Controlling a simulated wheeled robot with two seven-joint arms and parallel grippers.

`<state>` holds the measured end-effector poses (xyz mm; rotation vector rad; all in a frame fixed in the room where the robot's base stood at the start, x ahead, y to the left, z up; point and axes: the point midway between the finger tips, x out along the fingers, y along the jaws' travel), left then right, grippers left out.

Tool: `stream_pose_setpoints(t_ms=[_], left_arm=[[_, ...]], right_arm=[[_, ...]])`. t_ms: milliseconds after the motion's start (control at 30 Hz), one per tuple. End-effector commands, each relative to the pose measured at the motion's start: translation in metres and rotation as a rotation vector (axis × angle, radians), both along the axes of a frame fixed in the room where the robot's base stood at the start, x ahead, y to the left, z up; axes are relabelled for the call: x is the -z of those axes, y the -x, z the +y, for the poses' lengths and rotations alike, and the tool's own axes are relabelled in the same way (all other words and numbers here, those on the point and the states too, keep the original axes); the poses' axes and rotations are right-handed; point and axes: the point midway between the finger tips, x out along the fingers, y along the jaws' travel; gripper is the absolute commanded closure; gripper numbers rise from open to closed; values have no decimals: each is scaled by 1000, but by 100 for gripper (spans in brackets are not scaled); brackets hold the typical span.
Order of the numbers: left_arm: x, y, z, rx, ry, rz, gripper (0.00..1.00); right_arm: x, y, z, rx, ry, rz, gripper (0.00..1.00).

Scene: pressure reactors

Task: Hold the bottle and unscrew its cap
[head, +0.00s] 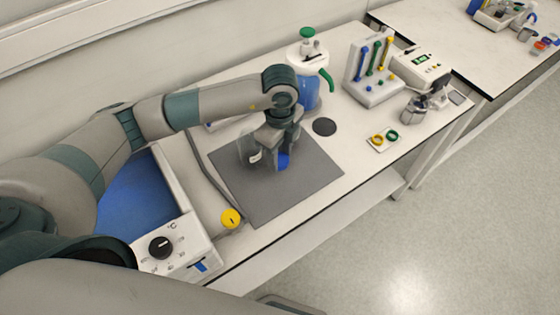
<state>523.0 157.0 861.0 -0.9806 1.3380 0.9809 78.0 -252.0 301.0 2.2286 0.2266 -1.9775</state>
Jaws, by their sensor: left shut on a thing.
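My left gripper (270,149) points down over the dark grey mat (304,172) on the bench. Its fingers are shut on the bottle, and a blue part of the bottle (284,161) shows by the fingertips. The gripper hides most of the bottle, so I cannot tell whether this blue part is its cap. A clear glass-like shape (243,147) shows just left of the fingers. My right gripper is out of view.
A black disc (324,127), a card with two rings (383,140) and a tool rack (371,92) are to the right. A blue water bath with a dial panel (172,249) is at left. The mat's front is clear.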

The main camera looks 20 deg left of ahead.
Motion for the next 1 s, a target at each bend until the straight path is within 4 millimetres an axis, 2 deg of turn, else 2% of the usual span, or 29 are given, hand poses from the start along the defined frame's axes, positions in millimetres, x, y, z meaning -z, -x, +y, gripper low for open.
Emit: stream_pose_setpoints(t_ms=[267,633,1000], left_arm=[[2,0,0,-1,0,1,89],[38,0,0,-1,-1,1,89],[43,0,-1,0,0,0,89]], right_arm=[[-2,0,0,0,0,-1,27],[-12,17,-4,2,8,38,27],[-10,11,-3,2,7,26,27]])
